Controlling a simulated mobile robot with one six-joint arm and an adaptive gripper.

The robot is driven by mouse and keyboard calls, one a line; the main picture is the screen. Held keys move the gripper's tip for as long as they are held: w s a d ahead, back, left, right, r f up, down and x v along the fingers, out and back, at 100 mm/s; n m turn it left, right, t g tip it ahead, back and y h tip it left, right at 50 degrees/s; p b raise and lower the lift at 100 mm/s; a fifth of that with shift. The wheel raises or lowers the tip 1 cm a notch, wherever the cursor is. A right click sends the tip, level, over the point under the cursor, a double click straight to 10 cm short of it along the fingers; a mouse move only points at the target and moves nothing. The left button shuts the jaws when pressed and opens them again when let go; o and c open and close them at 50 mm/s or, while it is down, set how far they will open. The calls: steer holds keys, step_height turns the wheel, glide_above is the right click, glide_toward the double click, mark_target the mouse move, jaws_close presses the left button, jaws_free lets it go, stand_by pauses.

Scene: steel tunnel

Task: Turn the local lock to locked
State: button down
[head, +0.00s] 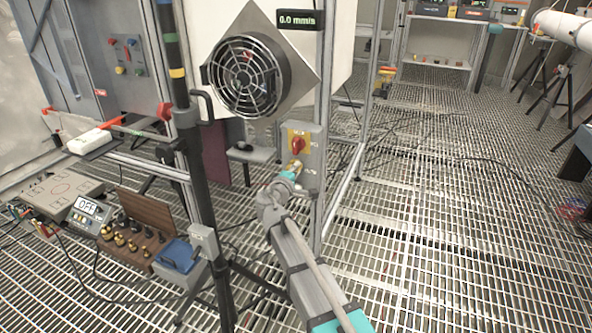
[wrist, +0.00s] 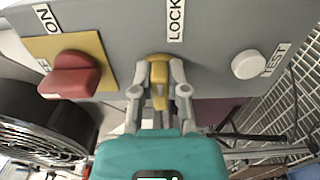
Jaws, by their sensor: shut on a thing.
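The local lock is a yellow knob (wrist: 158,60) under a "LOCK" label on a grey control box (wrist: 215,45). The box also shows in the head view (head: 313,170), on a metal post. My gripper (wrist: 160,76) is shut on the knob, one finger on each side of it. The knob's narrow handle (wrist: 160,98) lies in line with the fingers, pointing down in the wrist view. In the head view my gripper (head: 291,170) reaches the lower part of the box and hides the knob.
A red rotary switch (wrist: 70,76) on a yellow plate sits left of the knob; a white button (wrist: 248,64) marked "TEST" sits right. A caged fan (head: 246,77) is above the box. A black stand (head: 196,180) rises at left. Open grating (head: 440,210) lies right.

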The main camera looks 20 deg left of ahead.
stand_by(0.5)
steer(key=c, duration=0.6)
jaws_free()
steer(key=shift+c, duration=0.2)
steer(key=shift+s, duration=0.15)
steer(key=s, duration=1.1)
steer(key=shift+s+a, duration=0.35)
steer(key=shift+a, duration=0.1)
